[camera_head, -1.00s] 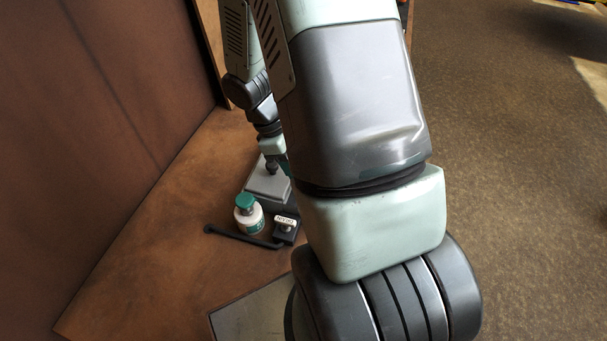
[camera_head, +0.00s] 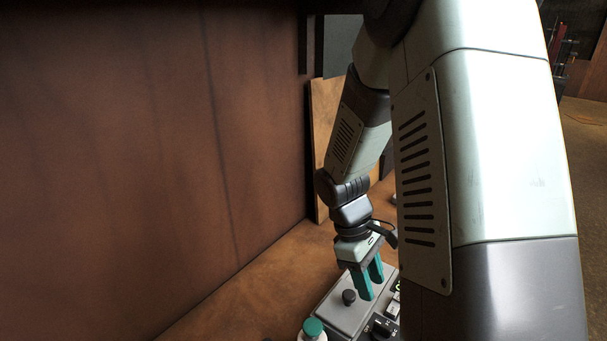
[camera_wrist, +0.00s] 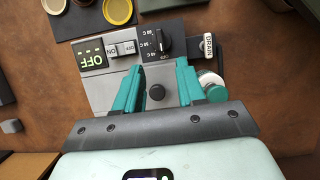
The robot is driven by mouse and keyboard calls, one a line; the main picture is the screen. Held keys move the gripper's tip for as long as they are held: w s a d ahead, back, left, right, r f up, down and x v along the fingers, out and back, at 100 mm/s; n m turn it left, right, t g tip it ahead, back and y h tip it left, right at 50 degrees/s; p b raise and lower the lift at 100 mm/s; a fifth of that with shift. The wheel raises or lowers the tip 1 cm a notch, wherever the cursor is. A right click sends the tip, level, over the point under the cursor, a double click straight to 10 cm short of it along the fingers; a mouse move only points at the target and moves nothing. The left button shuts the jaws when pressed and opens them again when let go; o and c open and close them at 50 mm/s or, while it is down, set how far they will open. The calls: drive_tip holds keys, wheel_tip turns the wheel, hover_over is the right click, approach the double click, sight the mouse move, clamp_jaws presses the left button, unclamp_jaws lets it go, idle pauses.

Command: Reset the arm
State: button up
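My gripper (camera_head: 368,285) hangs with its teal fingers pointing down over a grey control box (camera_head: 330,319). A round black knob (camera_head: 348,297) on the box shows left of the fingers in the head view. In the wrist view the knob (camera_wrist: 156,92) appears between the fingers. I cannot tell whether the fingertips touch the box. My upper arm hides the right part of the bench in the head view.
A labelled drain part (camera_wrist: 208,46) is nearby. A brown wall (camera_head: 150,130) rises on the left.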

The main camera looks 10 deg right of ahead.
drive_tip(key=s+a+r+m+t, duration=0.1)
drive_tip(key=s+r+m+t, duration=0.1)
drive_tip(key=r, duration=0.5)
drive_tip(key=s+a+r+m+t, duration=0.1)
drive_tip(key=a+r+m+t, duration=0.1)
drive_tip(key=r, duration=0.6)
drive_tip(key=s+a+r+m+t+y, duration=0.3)
drive_tip(key=s+a+r+m+t, duration=0.1)
drive_tip(key=s+r, duration=0.6)
drive_tip(key=shift+s+a+r+m+t, duration=0.25)
drive_tip(key=shift+s+a+m+t, duration=0.05)
drive_tip(key=shift+s, duration=0.05)
